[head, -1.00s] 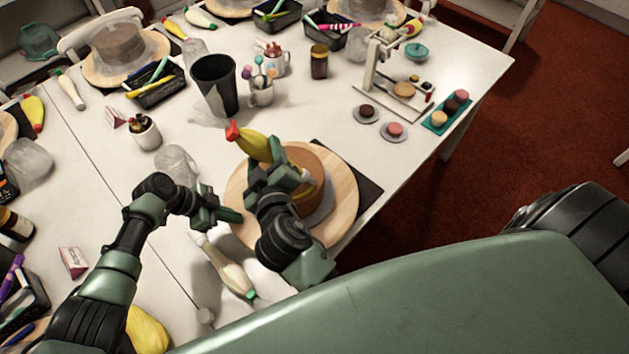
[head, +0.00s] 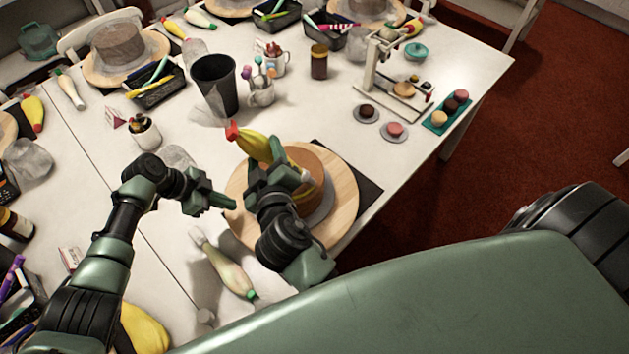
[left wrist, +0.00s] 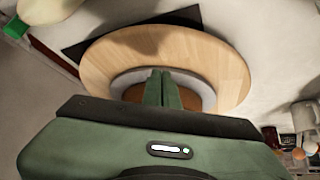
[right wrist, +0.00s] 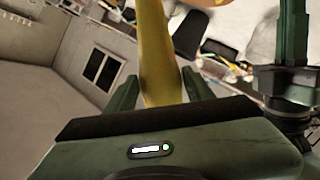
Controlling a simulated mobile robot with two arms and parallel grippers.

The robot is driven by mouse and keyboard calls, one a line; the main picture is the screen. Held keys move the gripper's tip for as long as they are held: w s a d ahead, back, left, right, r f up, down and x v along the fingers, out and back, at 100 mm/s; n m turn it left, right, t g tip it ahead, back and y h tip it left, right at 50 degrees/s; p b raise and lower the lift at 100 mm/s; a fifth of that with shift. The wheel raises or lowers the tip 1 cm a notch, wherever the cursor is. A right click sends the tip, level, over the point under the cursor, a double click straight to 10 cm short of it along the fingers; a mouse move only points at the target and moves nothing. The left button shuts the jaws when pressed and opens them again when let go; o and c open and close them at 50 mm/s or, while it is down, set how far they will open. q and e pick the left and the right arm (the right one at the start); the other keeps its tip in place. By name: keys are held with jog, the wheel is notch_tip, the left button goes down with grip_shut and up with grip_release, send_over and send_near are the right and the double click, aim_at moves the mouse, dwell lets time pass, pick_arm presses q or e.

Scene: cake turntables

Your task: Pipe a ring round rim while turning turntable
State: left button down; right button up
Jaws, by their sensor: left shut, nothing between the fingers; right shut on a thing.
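The turntable (head: 343,203) is a round pale wooden disc near the table's front edge. A brown cake (head: 312,165) stands on it on a grey board; it also shows in the left wrist view (left wrist: 133,94). My right gripper (head: 280,177) is shut on a yellow piping bag (head: 252,143) with a red end, held tilted over the cake's left side. The bag fills the middle of the right wrist view (right wrist: 157,55). My left gripper (head: 231,204) is shut and empty at the disc's left edge; I cannot tell whether it touches. My right arm hides part of the cake.
A pale piping bag with a green end (head: 228,268) lies in front of the turntable. A dark mat (head: 366,190) lies under the turntable.

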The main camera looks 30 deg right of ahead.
pick_arm(q)
jog(key=s+d, duration=0.1)
jog(key=s, duration=0.1)
jog(key=s+d+f, duration=0.1)
jog(key=s+d, duration=0.1)
jog(key=s, duration=0.1)
jog(key=s+d+f, duration=0.1)
jog(key=s+d, duration=0.1)
jog(key=shift+s+d, duration=0.25)
jog(key=shift+s, duration=0.05)
jog(key=s+d, duration=0.2)
jog(key=s, duration=0.1)
jog(key=s+d+r, duration=0.1)
jog(key=s+d, duration=0.1)
jog(key=s, duration=0.1)
jog(key=s+d, duration=0.2)
jog(key=s, duration=0.1)
jog(key=shift+s+d+r, duration=0.25)
jog(key=shift+s+r, duration=0.1)
jog(key=shift+s, duration=0.05)
jog(key=shift+s+d+f, duration=0.1)
jog(key=shift+s+f, duration=0.05)
jog(key=shift+f, duration=1.65)
pick_arm(e)
jog(key=shift+o, duration=0.4)
